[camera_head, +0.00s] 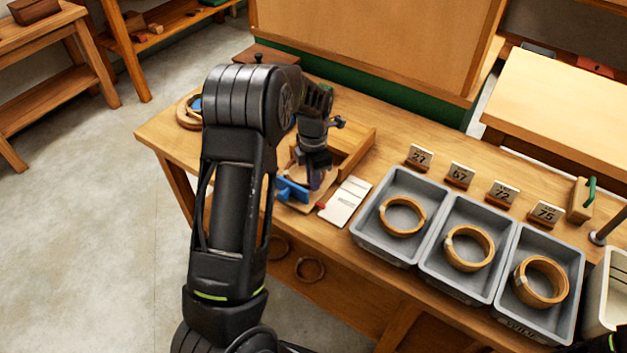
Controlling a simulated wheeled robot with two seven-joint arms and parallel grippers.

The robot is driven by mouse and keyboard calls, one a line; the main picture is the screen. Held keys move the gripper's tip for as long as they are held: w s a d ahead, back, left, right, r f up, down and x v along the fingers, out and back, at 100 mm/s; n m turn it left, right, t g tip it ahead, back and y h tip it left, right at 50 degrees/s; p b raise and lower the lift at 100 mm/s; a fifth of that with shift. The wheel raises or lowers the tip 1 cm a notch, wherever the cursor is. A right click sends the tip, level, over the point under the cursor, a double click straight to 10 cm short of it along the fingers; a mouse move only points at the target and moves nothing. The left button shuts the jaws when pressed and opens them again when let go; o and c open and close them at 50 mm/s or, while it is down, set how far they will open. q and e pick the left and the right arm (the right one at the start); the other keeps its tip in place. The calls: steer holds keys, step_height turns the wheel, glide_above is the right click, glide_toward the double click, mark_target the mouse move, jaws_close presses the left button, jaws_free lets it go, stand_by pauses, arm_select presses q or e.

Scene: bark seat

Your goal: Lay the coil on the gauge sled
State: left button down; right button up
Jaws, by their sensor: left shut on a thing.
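My left gripper (313,163) points down over a wooden fixture (357,152) with raised edges on the bench, which looks like the gauge sled. A blue part (292,190) shows beside the fingers. The gripper is shut on a small dark thing, mostly hidden by the fingers and arm; I cannot tell whether it is a coil. Tan coils lie in three grey bins: a left coil (402,216), a middle coil (469,248) and a right coil (541,282). My right gripper is not in view.
A pale marked card (344,200) lies right of the fixture. Number plates, such as 27 (419,157), stand behind the grey bins (375,240). A ring-shaped thing (186,112) lies at the bench's left end. A white bin (606,290) stands far right.

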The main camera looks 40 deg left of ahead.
arm_select(q)
steer(key=shift+f, duration=0.5)
steer(key=shift+f, duration=0.1)
steer(key=c, duration=1.5)
jaws_free()
step_height(320, 180, up, 12)
steer(key=shift+b, duration=0.45)
